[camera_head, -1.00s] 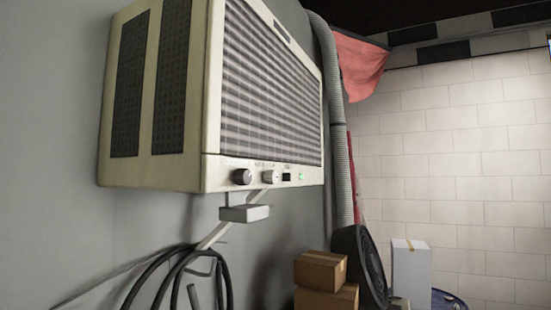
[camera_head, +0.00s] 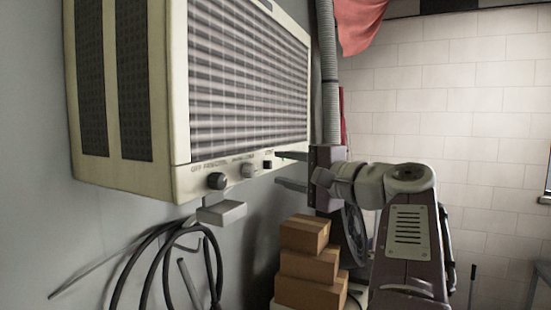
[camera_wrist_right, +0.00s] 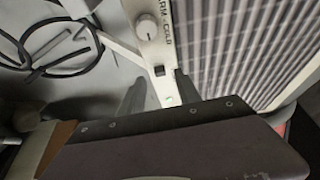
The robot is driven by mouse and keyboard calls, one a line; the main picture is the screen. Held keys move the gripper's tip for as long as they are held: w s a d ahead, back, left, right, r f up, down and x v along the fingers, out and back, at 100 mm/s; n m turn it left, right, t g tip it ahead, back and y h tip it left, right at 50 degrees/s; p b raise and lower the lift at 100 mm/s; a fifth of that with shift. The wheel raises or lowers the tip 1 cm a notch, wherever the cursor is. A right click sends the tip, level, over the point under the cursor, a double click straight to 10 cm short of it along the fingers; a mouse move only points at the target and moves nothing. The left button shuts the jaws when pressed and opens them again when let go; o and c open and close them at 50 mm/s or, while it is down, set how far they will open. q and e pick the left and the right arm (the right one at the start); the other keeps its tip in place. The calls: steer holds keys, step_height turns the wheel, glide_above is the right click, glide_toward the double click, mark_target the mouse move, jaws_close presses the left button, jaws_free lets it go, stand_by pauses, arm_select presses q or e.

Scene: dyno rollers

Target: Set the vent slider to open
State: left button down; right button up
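The cream wall air conditioner (camera_head: 125,170) fills the left of the head view. On its lower front strip is a small black vent slider (camera_head: 267,165), right of two round knobs. It also shows as a dark square in the right wrist view (camera_wrist_right: 159,71). Its exact setting is too small to tell. My right gripper (camera_head: 279,168) is open, its two fingers pointing left toward the strip's right end near the slider. In the right wrist view its fingers (camera_wrist_right: 159,86) are apart on either side of the strip, with nothing between them gripped. My left gripper is not in view.
A small grey box (camera_head: 222,212) is below the unit. Black cable loops (camera_head: 150,270) hang on the wall. Cardboard boxes (camera_head: 308,265) are stacked below my right gripper. A grey hose (camera_head: 328,80) runs behind.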

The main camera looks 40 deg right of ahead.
mark_target(271, 166)
steer(key=shift+w+a+r+p, duration=0.15)
steer(key=shift+w+p, duration=0.1)
steer(key=shift+w, duration=0.4)
steer(key=shift+w+a+p, duration=0.1)
steer(key=shift+w+p, duration=0.1)
steer(key=shift+w, duration=0.8)
steer(key=shift+d+f, duration=0.1)
steer(key=shift+f, duration=0.1)
jaws_close()
